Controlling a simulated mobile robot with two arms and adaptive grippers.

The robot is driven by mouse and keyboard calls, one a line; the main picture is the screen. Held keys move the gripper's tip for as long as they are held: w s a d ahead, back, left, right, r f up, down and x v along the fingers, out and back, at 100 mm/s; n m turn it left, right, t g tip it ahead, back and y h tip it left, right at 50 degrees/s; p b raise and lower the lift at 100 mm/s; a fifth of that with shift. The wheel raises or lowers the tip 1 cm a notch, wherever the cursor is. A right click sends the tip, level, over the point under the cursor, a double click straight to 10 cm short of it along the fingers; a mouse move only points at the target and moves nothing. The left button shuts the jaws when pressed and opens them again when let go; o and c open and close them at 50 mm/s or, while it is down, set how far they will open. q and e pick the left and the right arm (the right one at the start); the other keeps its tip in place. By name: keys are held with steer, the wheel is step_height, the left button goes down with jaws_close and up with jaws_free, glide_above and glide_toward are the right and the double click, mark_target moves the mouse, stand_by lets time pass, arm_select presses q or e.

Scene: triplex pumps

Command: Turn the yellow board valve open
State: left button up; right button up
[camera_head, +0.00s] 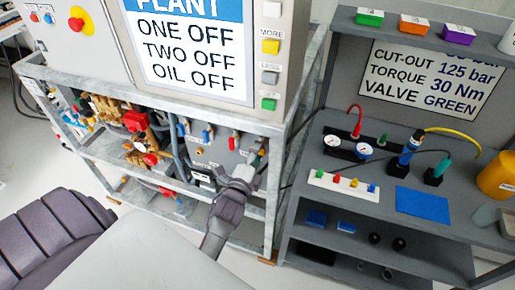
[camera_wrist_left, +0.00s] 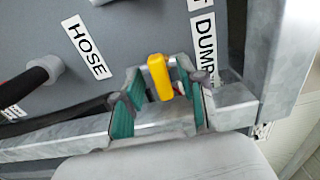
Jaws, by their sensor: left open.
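The yellow board valve handle (camera_wrist_left: 160,78) stands out from the grey board in the left wrist view, between the HOSE and DUMP labels. My left gripper (camera_wrist_left: 161,84) is open, with one teal-padded finger on each side of the handle. A narrow gap shows on the left; whether the right finger touches it, I cannot tell. In the head view my left gripper (camera_head: 250,170) is at the right end of the grey valve board (camera_head: 208,150), and it hides the yellow handle there. My right gripper is not in view.
Galvanised frame rails (camera_head: 278,190) run close around the board. A black-gripped lever (camera_wrist_left: 25,85) is at the left in the wrist view. Red valve handles (camera_head: 232,142) sit beside my gripper. A grey shelf bench (camera_head: 385,205) with fittings stands at right.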

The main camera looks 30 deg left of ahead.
arm_select(q)
steer(key=shift+s+r, duration=0.1)
steer(key=shift+s, duration=0.1)
steer(key=c, duration=0.5)
jaws_close()
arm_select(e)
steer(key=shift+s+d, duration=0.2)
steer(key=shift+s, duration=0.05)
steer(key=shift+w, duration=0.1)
